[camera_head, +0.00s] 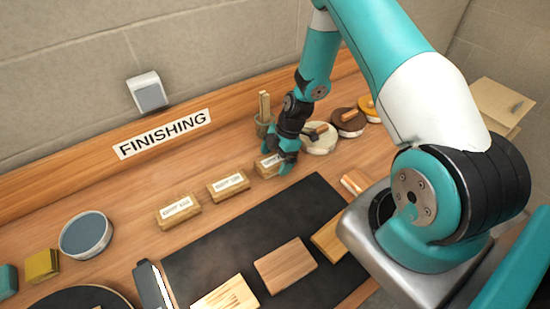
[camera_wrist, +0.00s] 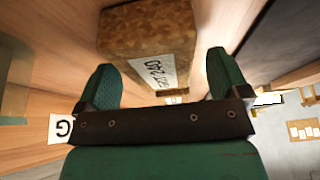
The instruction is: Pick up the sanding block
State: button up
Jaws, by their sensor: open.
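Three tan, cork-like blocks with white labels stand in a row on the wooden bench: a left block (camera_head: 178,210), a middle block (camera_head: 228,185) and a right block (camera_head: 266,164). The label print is too small to read surely. My gripper (camera_head: 283,162) is low at the right block and partly hides it. In the wrist view, a brown speckled block (camera_wrist: 150,32) with a white label lies ahead of and between the fingers of my open gripper (camera_wrist: 163,72). I cannot tell whether either finger touches it.
A dark mat (camera_head: 210,255) with several wood pieces lies in front of the blocks. A cup with sticks (camera_head: 264,124) and a pale round pad (camera_head: 319,140) stand close to my gripper. A round tin (camera_head: 86,236) is at the left.

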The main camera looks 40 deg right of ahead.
jog(key=shift+a+f, duration=0.1)
jog(key=shift+f, duration=0.25)
jog(key=shift+f, duration=0.15)
jog(key=shift+c, duration=0.4)
jog(key=c, duration=0.9)
